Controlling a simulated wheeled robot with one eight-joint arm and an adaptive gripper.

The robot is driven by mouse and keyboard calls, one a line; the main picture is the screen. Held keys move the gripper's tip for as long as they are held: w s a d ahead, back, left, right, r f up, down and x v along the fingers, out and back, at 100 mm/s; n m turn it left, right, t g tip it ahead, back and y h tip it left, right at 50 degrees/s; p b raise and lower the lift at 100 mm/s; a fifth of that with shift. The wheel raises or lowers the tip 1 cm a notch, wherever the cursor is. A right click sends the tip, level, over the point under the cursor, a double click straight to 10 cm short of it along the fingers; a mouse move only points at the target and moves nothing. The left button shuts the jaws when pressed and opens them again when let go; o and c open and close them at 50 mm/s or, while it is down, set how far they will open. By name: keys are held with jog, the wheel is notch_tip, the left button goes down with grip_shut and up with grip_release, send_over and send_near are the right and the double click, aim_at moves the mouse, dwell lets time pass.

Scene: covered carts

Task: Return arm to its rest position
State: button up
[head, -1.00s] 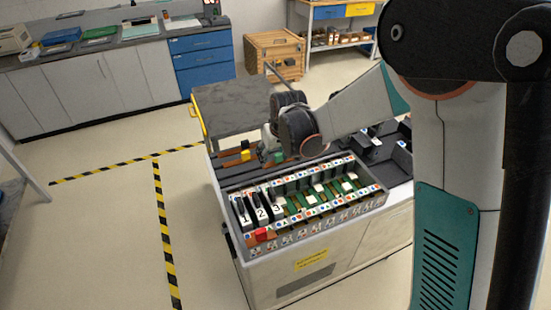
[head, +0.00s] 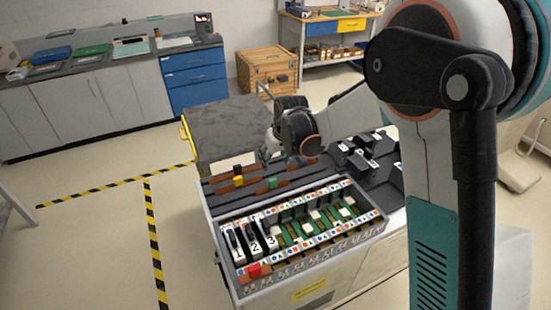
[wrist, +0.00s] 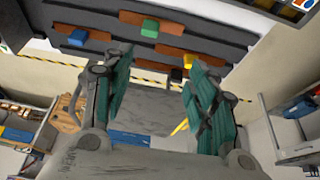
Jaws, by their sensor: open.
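My arm reaches over the cart (head: 222,235) in the head view, its wrist above the far part of the cart. In the wrist view my gripper (wrist: 158,92) is open, its two teal-padded fingers wide apart with nothing between them. In the head view the fingers are mostly hidden behind the dark wrist joint. The cart holds a slotted rack (head: 300,228) with numbered modules 1, 2 and 3 at its left end and a red piece (head: 255,270) at its front left corner.
Yellow (head: 238,181) and green (head: 272,183) blocks sit on a dark tray behind the rack. Black holders (head: 362,152) stand right. A wooden crate (head: 268,72) and blue drawers (head: 194,82) stand behind. Floor at left is clear.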

jog(key=s+d+r+m+t+b, duration=0.2)
jog(key=s+d+r+b, duration=0.1)
jog(key=s+d+r, duration=1.1)
jog(key=s+d+f+m+h+b, duration=0.1)
jog(key=s+d+f, duration=0.1)
jog(key=s, duration=0.7)
jog(key=s+d+f+m+t+b, duration=0.1)
jog(key=s+d, duration=0.3)
jog(key=s, duration=0.6)
jog(key=shift+s+d+f+m+h+b, duration=0.2)
jog(key=shift+f+m+h+b, duration=0.25)
jog(key=shift+f, duration=0.25)
